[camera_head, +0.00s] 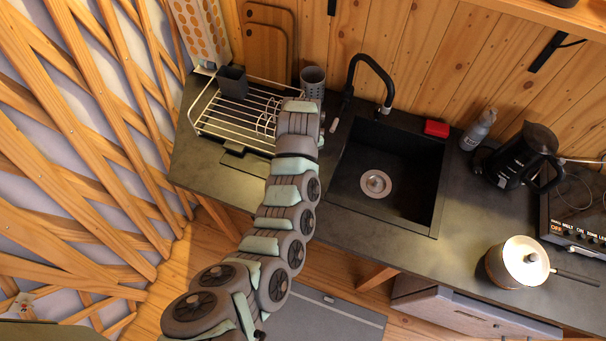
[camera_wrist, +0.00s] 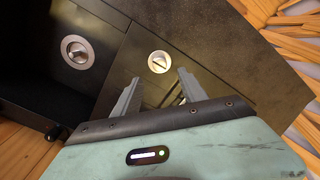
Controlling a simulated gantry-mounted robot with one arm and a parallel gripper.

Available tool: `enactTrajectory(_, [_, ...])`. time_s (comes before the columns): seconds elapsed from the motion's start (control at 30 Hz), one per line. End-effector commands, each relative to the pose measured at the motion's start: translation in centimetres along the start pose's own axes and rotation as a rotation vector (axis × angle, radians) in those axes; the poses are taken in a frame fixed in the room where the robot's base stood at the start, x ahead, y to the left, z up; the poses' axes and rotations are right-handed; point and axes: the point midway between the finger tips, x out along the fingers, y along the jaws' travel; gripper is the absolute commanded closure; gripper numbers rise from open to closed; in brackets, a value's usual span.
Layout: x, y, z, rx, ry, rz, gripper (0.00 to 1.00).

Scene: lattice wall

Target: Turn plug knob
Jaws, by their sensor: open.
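The plug knob (camera_wrist: 158,62) is a small round metal disc with a raised bar across it, set in the dark counter next to the sink. It shows in the wrist view just beyond and between my fingertips. My gripper (camera_wrist: 159,76) is open, with its two grey fingers apart and nothing between them. I cannot tell how far the fingertips are above the knob. In the head view my arm reaches over the counter left of the sink (camera_head: 352,199), and I make out neither the knob nor the fingers there.
The sink drain (camera_head: 375,184) is silver. A black faucet (camera_head: 372,68) stands behind the sink, with a red sponge (camera_head: 436,129) to its right. A wire dish rack (camera_head: 222,115) is left of my arm. A kettle (camera_head: 520,160) and a pot (camera_head: 518,262) stand at the right.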

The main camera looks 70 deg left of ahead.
Motion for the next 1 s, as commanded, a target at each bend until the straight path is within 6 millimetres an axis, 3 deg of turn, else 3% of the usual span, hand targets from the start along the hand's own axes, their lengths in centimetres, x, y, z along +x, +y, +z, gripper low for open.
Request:
enactTrajectory(0.6, [7.0, 0.1, 0.1, 0.006, 0.0, -0.001, 0.5])
enactTrajectory(1.0, [9.0, 0.1, 0.1, 0.002, 0.0, 0.001, 0.5])
